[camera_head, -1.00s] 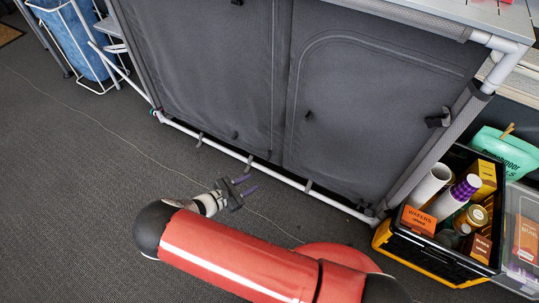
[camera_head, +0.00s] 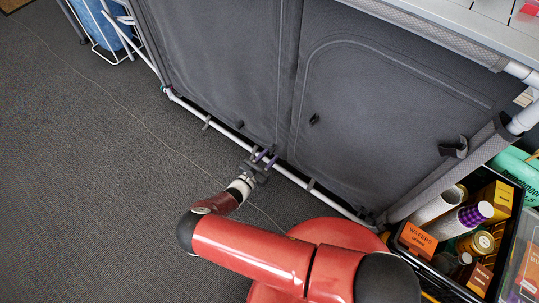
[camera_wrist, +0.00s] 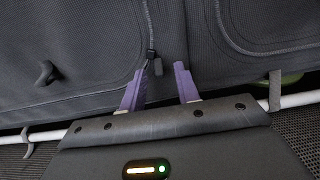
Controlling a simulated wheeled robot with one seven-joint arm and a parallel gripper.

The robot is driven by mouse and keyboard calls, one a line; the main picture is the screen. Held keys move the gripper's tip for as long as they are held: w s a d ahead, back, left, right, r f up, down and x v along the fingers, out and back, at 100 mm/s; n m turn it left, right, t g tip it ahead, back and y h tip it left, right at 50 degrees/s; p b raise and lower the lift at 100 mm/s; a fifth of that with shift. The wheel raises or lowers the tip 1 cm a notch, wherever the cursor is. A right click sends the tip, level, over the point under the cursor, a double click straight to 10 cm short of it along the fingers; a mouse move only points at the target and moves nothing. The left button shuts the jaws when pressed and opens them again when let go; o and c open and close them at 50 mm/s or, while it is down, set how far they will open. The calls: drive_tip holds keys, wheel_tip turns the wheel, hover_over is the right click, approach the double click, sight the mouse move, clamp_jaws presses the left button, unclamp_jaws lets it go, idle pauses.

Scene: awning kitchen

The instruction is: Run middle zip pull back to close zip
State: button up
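The grey fabric cabinet front (camera_head: 225,75) has zip seams on its panels. The middle zip pull (camera_wrist: 157,66), a small dark tab, hangs at the lower end of a curved zip seam in the wrist view. My gripper (camera_wrist: 159,72) is open, with its two purple fingers on either side of the tab. I cannot tell whether either finger touches it. In the head view my gripper (camera_head: 265,156) is low at the cabinet front, by the bottom rail; the middle pull is too small to make out there.
Other dark tabs hang on the left panel (camera_wrist: 47,73) and right panel (camera_head: 313,119). A white bottom rail (camera_head: 220,128) runs below the fabric. A crate of groceries (camera_head: 510,250) stands at the right. Carpet (camera_head: 90,180) is clear at left.

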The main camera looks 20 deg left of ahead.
drive_tip(key=shift+w+d, duration=0.2)
drive_tip(key=shift+w, duration=0.25)
clamp_jaws()
wheel_tip(320, 180, down, 5)
drive_tip(key=b, duration=0.4)
drive_tip(key=shift+b, duration=0.3)
drive_tip(key=shift+s, duration=0.1)
